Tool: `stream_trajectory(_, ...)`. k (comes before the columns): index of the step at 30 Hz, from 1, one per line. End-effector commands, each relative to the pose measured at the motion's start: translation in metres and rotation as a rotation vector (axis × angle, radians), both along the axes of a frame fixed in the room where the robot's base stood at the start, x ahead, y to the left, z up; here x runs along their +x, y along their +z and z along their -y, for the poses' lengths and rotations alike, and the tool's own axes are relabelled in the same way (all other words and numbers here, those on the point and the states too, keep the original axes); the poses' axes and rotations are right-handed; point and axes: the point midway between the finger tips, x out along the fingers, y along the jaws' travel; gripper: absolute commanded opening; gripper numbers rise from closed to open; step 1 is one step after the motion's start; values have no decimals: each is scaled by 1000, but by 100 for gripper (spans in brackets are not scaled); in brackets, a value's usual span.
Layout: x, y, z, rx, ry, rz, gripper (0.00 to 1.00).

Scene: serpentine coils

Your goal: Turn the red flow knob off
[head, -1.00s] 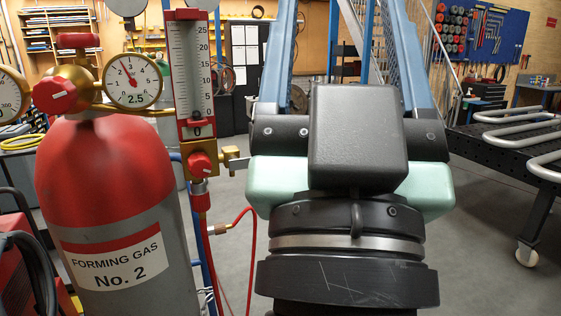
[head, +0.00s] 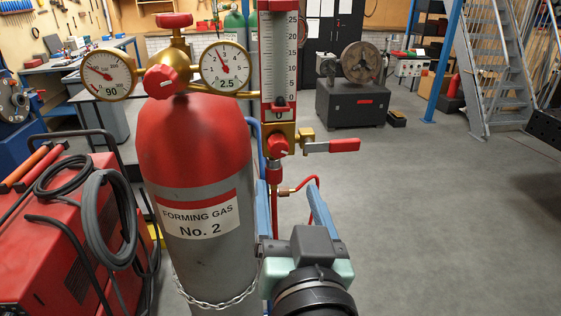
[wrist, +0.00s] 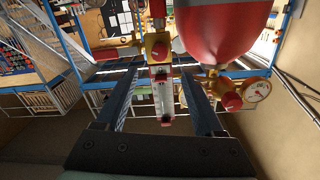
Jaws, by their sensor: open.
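The red flow knob (head: 278,146) sits on the brass block (head: 291,131) at the foot of the clear flow tube (head: 279,62), right of the gas cylinder. In the wrist view, upside down, the knob (wrist: 160,50) shows on its block beyond my fingertips. My gripper (head: 290,188) is below the knob in the head view, its two blue fingers spread and pointing up and away. In the wrist view, my gripper (wrist: 158,74) is open and empty, with the flow tube (wrist: 163,97) seen between its fingers. I see no contact with the knob.
A red-handled lever (head: 344,145) sticks out right of the brass block. The red and grey cylinder (head: 197,150) carries two gauges and a red regulator knob (head: 160,81). A red hose (head: 305,183) hangs below the block. A red machine (head: 70,230) stands left. Floor at right is clear.

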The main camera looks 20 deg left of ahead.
Motion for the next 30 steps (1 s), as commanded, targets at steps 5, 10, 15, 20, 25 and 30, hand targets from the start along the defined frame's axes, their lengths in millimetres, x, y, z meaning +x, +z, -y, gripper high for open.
stream_trajectory(5,31,4,-18,-1,1,-2,70)
stream_trajectory(10,58,4,-33,-1,0,-2,70)
stream_trajectory(15,78,3,-45,0,0,0,70)
stream_trajectory(20,88,2,-50,0,-1,1,70)
stream_trajectory(25,91,0,-52,0,-1,1,70)
stream_trajectory(30,91,0,-52,0,-1,1,70)
